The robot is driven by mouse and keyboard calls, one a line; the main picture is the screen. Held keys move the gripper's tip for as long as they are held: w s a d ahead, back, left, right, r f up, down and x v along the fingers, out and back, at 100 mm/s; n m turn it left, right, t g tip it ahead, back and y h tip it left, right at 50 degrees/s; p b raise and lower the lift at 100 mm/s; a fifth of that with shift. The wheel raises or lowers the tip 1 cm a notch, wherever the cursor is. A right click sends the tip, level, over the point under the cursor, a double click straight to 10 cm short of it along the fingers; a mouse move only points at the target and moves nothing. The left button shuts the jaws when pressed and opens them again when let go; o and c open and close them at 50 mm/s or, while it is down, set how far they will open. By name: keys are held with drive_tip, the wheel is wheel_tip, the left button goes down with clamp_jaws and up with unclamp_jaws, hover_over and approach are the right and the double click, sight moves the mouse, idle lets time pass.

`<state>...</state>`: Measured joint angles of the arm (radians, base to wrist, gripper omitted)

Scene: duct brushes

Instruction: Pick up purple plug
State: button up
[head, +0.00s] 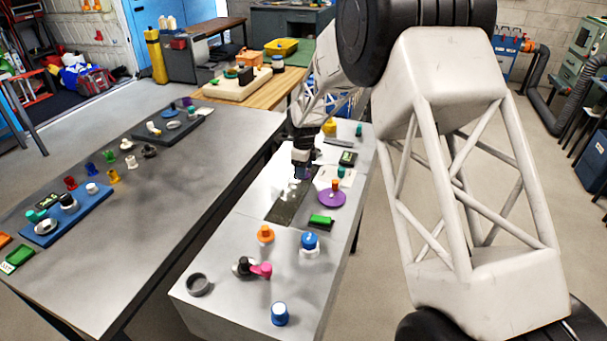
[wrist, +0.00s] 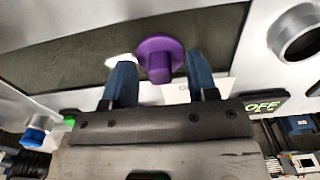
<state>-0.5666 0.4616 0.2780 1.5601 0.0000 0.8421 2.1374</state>
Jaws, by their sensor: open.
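The purple plug (wrist: 160,58) shows in the wrist view as a round flange with a narrower stem pointing toward my gripper. It is by the edge of a dark plate (wrist: 60,58) on a pale surface. My gripper (wrist: 160,65) is open, with one blue finger on each side of the plug's stem. The right finger looks closer to the plug than the left; contact cannot be told. In the head view my gripper (head: 302,168) is low over the far part of the light-topped bench, largely hiding the plug.
An OFF sign (wrist: 268,103) is right of the fingers. Orange, blue and pink knobs occupy the near bench. A long dark table (head: 180,200) stands left.

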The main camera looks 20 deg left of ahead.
drive_tip(key=shift+f, duration=0.1)
idle(0.5)
clamp_jaws()
drive_tip(key=shift+r, duration=0.8)
wheel_tip(320, 180, up, 2)
drive_tip(key=shift+r, duration=0.1)
drive_tip(key=s+d, duration=0.2)
drive_tip(key=s, duration=0.2)
drive_tip(key=s+d, duration=0.3)
drive_tip(key=s, duration=0.2)
drive_tip(key=s+d+r, duration=0.1)
drive_tip(key=s+d, duration=0.2)
drive_tip(key=s, duration=0.1)
drive_tip(key=shift+s+d+r, duration=0.1)
drive_tip(key=shift+s+d, duration=0.1)
drive_tip(key=shift+s, duration=0.1)
drive_tip(key=shift+w, duration=0.15)
drive_tip(key=w+a+r, duration=0.1)
drive_tip(key=w+a, duration=0.3)
drive_tip(key=w, duration=0.9)
drive_tip(key=w+a+r, duration=0.2)
drive_tip(key=w+a, duration=0.2)
drive_tip(key=w, duration=1)
drive_tip(key=shift+w+a+r, duration=0.15)
drive_tip(key=shift+a+r, duration=0.05)
